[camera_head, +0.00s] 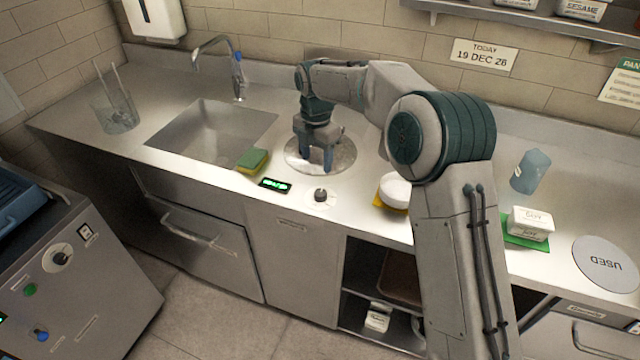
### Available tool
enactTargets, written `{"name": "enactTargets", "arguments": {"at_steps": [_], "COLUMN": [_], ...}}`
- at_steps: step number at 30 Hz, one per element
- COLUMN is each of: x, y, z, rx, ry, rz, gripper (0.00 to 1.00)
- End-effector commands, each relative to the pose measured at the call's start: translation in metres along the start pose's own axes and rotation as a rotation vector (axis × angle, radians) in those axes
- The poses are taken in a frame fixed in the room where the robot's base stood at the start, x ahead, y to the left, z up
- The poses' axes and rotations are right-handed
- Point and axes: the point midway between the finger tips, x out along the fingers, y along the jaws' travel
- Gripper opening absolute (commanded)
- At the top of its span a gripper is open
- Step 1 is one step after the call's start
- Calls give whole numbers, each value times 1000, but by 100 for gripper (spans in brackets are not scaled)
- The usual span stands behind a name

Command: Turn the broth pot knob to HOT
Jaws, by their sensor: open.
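A small dark knob (320,195) sits on a pale round plate near the front edge of the counter. Its pointer and any HOT mark are too small to read. Behind it a round metal disc (340,163), perhaps the pot's cover, is set in the counter. My gripper (316,161) points down over this disc, behind the knob and apart from it.
A green and yellow sponge (252,160) lies by the sink (215,132). A white round thing on a yellow base (393,191) stands right of the knob, close to my arm. A blue container (530,171) and white tub (530,223) are further right.

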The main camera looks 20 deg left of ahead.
Motion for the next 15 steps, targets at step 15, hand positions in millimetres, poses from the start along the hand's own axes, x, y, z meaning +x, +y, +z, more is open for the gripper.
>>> {"name": "enactTargets", "arguments": {"at_steps": [15], "x": [100], "y": [-3], "z": [3], "rx": [7], "ry": [1], "rz": [-4], "gripper": [56]}}
